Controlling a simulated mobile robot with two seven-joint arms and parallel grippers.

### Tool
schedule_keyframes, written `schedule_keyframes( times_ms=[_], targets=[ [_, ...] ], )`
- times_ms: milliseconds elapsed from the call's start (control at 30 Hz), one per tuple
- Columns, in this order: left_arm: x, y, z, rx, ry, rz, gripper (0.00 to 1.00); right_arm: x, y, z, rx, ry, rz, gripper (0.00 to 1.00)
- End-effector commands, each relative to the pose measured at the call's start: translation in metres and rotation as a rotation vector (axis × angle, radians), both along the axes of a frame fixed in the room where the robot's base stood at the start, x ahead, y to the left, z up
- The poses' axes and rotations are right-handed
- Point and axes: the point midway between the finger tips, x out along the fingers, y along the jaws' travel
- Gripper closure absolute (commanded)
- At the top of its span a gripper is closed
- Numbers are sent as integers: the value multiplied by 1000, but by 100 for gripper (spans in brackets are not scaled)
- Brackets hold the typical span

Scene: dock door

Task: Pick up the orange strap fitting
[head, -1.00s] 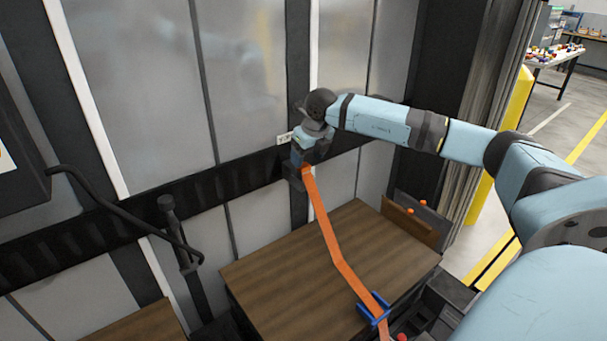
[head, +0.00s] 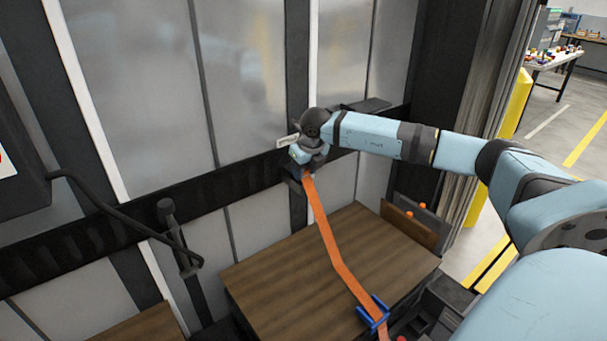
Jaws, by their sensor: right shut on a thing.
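The orange strap (head: 327,233) runs from the black wall rail (head: 215,185) down across a wooden crate top and through a blue bracket (head: 373,313) near the bottom of the head view. My right gripper (head: 298,172) is at the strap's upper end, against the rail. It is shut on the strap fitting, which is mostly hidden by the gripper and wrist. My left gripper is not in view.
The brown wooden crate top (head: 290,265) lies below the strap. A black bent bar (head: 120,215) and an upright dark post (head: 178,235) stand at the left. A yellow post (head: 517,100) and open floor are at the right.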

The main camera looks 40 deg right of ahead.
Motion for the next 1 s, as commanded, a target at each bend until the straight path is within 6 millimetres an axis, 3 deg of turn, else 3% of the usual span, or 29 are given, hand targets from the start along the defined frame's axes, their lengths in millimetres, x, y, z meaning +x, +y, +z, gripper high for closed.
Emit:
schedule_keyframes(
  times_ms=[167,567,767,1000],
  targets=[
    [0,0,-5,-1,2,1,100,-4,0,7,0,-2,0,90],
    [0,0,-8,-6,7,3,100,-3,1,69,0,-4,1,90],
    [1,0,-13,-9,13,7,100,-43,3,68,-5,2,0,90],
    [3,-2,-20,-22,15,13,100,-111,10,67,-7,3,0,90]
  ],
)
